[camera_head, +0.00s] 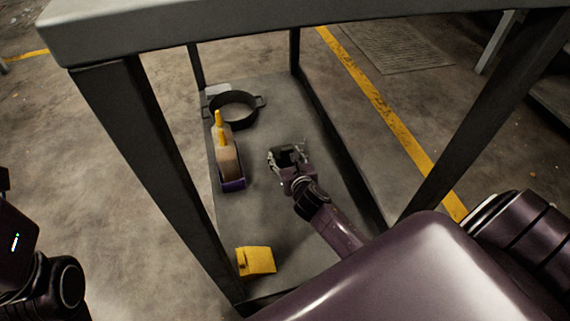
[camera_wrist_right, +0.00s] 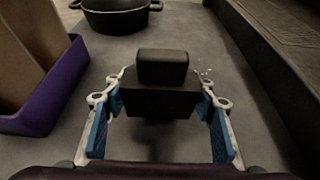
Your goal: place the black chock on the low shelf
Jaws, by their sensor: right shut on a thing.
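The black chock (camera_wrist_right: 162,88) is a dark block with a smaller raised block on top. In the right wrist view it sits between the blue-padded fingers of my right gripper (camera_wrist_right: 160,108), which is shut on it. In the head view my right gripper (camera_head: 288,158) is over the middle of the low shelf (camera_head: 270,210), under the table top, with the dark chock between its fingers. Whether the chock touches the shelf I cannot tell. My left arm shows at the lower left of the head view; its gripper fingers are out of the picture.
Table legs (camera_head: 150,165) and the grey table top (camera_head: 300,25) frame the shelf. Shelf space near the gripper is clear.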

